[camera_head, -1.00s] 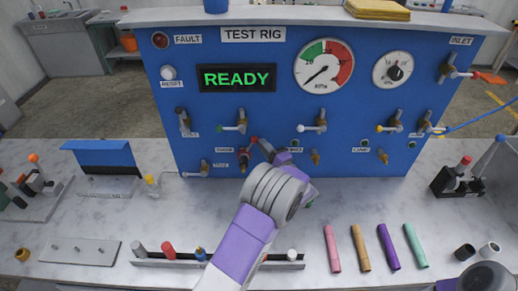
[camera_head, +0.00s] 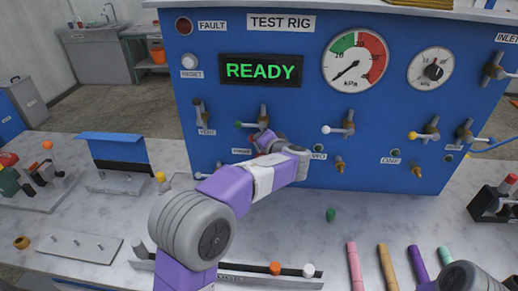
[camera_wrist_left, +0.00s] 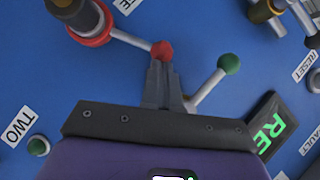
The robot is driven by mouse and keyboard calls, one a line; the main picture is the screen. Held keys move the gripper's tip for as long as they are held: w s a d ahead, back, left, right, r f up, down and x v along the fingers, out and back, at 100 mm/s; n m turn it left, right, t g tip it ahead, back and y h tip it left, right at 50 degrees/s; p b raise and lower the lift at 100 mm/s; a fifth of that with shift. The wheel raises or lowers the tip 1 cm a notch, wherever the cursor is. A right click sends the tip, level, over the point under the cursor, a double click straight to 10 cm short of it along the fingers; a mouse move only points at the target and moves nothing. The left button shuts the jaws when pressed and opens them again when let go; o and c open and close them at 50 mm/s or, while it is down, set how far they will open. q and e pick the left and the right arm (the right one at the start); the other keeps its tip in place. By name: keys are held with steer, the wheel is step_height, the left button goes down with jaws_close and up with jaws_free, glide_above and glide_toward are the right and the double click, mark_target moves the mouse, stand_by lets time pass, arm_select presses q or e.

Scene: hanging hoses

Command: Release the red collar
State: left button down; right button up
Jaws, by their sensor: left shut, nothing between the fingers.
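The red collar (camera_wrist_left: 92,26) is a red ring around a dark and metal fitting on the blue panel, at the upper left of the left wrist view. A pale lever runs from it to a red ball tip (camera_wrist_left: 162,50). My left gripper (camera_wrist_left: 161,68) is shut and empty, with its fingertips just at the red ball; whether they touch it I cannot tell. In the head view my left gripper (camera_head: 264,138) is at the panel, below the READY display, and my arm largely hides the collar. My right gripper is out of view.
A lever with a green ball (camera_wrist_left: 229,64) stands close beside my fingers. The test rig panel (camera_head: 310,110) carries several other valves. A small green piece (camera_head: 330,214) lies on the bench below. Coloured hose sleeves (camera_head: 387,268) lie at the front right.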

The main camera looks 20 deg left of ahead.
arm_select(q)
steer(key=shift+s+a+f+n+h+b, duration=0.15)
steer(key=shift+a+n+h+b, duration=0.45)
steer(key=shift+a+b, duration=0.25)
steer(key=shift+s, duration=0.1)
steer(key=v, duration=0.7)
steer(key=shift+d+r, duration=0.25)
steer(key=shift+s, duration=0.15)
